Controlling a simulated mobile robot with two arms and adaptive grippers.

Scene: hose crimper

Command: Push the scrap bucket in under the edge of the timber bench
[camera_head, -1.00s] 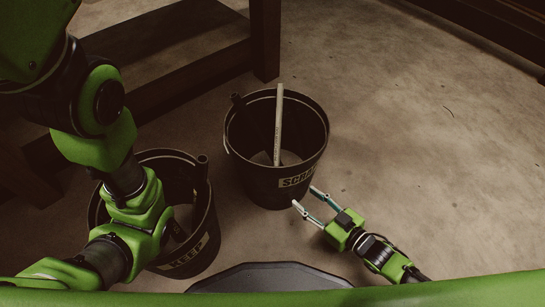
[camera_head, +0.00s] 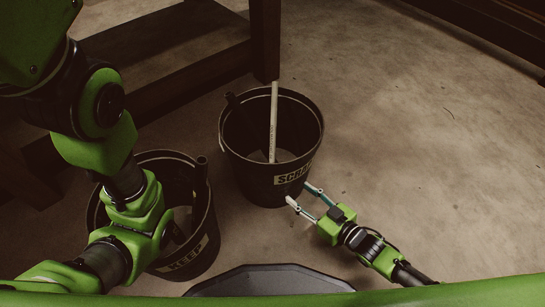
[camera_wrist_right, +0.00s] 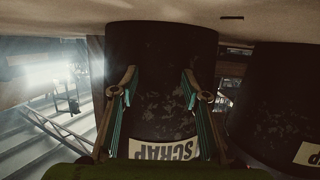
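The black scrap bucket (camera_head: 250,177) stands upright on the floor in the middle of the head view, its SCRAP label facing my right gripper. A pale stick leans up inside it. The timber bench (camera_head: 265,45) is behind it; its near leg overlaps the bucket's far rim in the picture. My right gripper (camera_head: 299,193) is open, its fingertips at the bucket's near lower wall; exact contact is unclear. In the right wrist view the bucket wall (camera_wrist_right: 160,45) fills the space between and beyond the spread fingers. My left gripper does not show, only its arm.
A second black bucket labelled KEEP (camera_head: 205,250) stands close on the left, partly behind my left arm, with dark pieces in it. Open concrete floor (camera_head: 430,170) lies to the right. A dark timber structure (camera_head: 490,25) edges the top right.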

